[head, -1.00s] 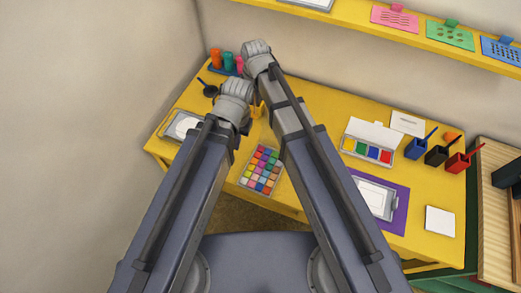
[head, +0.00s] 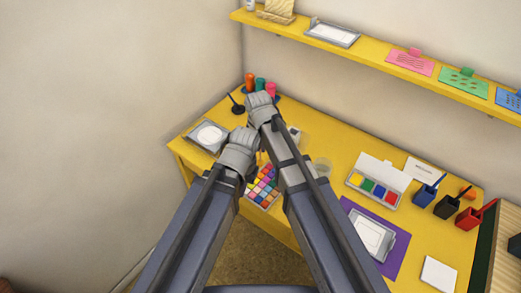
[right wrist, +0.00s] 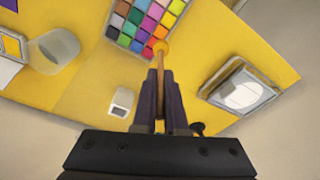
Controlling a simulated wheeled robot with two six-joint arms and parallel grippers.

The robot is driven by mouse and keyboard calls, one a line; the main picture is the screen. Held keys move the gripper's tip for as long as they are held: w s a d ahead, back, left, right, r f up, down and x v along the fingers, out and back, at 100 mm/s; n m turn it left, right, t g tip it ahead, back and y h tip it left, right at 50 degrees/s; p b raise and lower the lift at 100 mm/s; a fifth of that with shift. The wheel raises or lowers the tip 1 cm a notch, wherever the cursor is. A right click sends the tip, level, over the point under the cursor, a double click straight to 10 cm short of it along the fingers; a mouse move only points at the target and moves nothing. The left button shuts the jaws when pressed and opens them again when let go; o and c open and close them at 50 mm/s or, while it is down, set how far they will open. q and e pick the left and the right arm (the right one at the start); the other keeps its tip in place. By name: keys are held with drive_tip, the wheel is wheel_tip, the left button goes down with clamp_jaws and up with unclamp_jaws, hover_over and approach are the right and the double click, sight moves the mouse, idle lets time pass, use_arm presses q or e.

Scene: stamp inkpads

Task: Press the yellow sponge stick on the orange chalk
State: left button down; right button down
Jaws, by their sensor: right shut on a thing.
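My right gripper (right wrist: 160,127) is shut on the wooden handle of the yellow sponge stick (right wrist: 161,49). In the head view, the palette (head: 262,206) is partly behind my arms. My right gripper (head: 263,118) is the upper one there, its fingers hidden by the wrist. My left gripper (head: 240,152) is lower, near the palette's far left corner, its fingers also hidden.
A framed grey pad (head: 208,136) lies at the table's left, with a dark holder (head: 236,104) and coloured bottles (head: 261,86) behind. A paint box (head: 380,180), purple mat (head: 392,259) and coloured pots (head: 447,206) are at right.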

sight(261, 160)
drive_tip(key=shift+f, duration=0.1)
wheel_tip(261, 160, down, 6)
drive_tip(key=b, duration=0.6)
drive_tip(key=shift+f+b, duration=0.45)
drive_tip(key=shift+b, duration=0.1)
idle(2.2)
drive_tip(key=shift+r, duration=0.15)
wheel_tip(261, 160, up, 7)
drive_tip(key=p, duration=0.7)
